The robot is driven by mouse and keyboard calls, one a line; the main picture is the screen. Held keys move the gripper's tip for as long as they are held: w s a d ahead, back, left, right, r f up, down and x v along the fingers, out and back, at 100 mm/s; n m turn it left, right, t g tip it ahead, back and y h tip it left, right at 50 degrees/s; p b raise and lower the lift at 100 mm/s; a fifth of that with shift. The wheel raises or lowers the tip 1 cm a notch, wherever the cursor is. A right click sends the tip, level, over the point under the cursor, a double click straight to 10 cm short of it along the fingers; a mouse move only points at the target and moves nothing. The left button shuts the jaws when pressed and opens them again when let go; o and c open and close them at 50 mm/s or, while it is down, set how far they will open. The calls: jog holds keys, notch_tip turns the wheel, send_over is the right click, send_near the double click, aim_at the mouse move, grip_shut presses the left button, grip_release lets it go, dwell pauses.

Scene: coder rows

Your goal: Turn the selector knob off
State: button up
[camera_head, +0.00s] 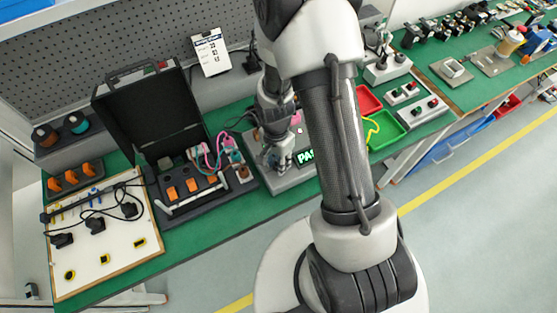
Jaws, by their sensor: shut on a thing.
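My gripper (279,162) points down over a grey test fixture (292,182) on the green bench, left of my arm. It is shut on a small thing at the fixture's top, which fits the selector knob. The fingers and wrist hide the knob, so its angle cannot be read. A display (306,157) on the fixture shows green letters starting "PAS"; my arm covers the rest. A small pink part (296,118) shows behind the gripper.
An open black case (150,108) with orange switches and coloured cables stands left of the fixture. A white cable board (100,245) lies further left. Red (367,99) and green (386,131) trays and button boxes (411,108) are on the right. A clipboard (210,54) stands behind.

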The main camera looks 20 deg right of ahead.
jog(key=c, duration=0.4)
jog(key=n, duration=0.4)
jog(key=shift+b, duration=0.3)
jog(key=n, duration=0.3)
jog(key=shift+n, duration=0.3)
jog(key=n, duration=0.4)
jog(key=shift+s+t, duration=0.1)
jog(key=shift+t, duration=0.2)
jog(key=shift+n+p, duration=0.65)
jog(key=shift+n, duration=1.45)
